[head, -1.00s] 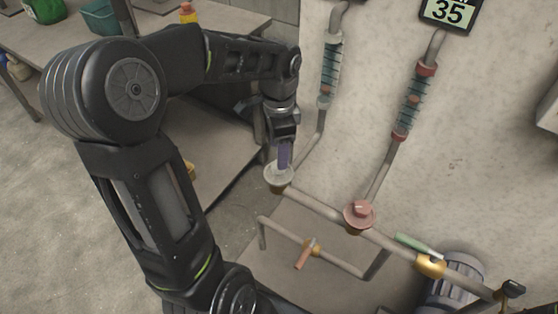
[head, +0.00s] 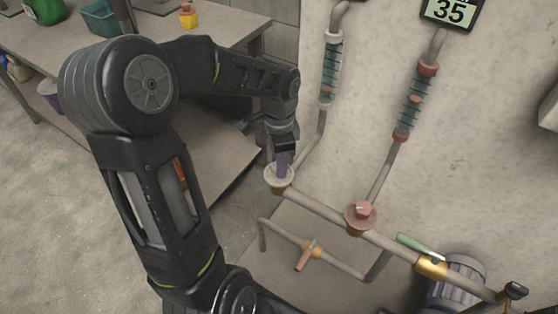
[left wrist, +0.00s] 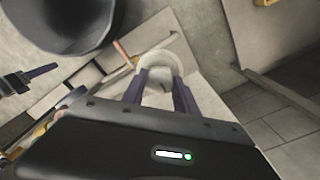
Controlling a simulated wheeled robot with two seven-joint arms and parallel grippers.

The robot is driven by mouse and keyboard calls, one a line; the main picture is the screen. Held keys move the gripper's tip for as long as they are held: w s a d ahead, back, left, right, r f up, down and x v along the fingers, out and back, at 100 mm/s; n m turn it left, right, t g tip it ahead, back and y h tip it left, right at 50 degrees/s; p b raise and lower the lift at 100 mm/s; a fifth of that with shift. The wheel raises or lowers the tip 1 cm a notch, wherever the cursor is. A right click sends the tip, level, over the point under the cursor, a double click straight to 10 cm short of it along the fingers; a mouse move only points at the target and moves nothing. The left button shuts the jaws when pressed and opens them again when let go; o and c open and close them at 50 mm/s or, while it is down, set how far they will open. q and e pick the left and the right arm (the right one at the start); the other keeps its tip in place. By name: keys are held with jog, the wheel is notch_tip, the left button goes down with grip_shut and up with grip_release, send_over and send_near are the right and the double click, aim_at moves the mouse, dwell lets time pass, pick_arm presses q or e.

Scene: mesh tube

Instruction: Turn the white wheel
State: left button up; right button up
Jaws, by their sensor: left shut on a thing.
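The white wheel (head: 278,180) sits on the pipe below the left mesh tube in the head view. My left gripper (head: 282,165) reaches down onto it from above, its purple fingers at the wheel's top. In the left wrist view the white wheel (left wrist: 158,68) lies between the two finger tips of the left gripper (left wrist: 159,80), which is shut on it. Part of the wheel is hidden by the fingers. My right gripper is not in the head view.
A red wheel (head: 361,215) sits on the same pipe to the right. Mesh tubes (head: 331,70) run up the wall. A green-handled valve (head: 418,246) and an orange-handled valve (head: 306,256) are lower down. A workbench (head: 215,30) stands at the back left.

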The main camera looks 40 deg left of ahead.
pick_arm(q)
grip_shut()
jog(key=shift+n, duration=0.3)
jog(key=n, duration=1.1)
jog(key=shift+p, duration=0.3)
jog(key=shift+n, duration=0.3)
jog(key=o, duration=0.7)
grip_release()
jog(key=shift+c, duration=0.2)
jog(key=shift+r, duration=0.15)
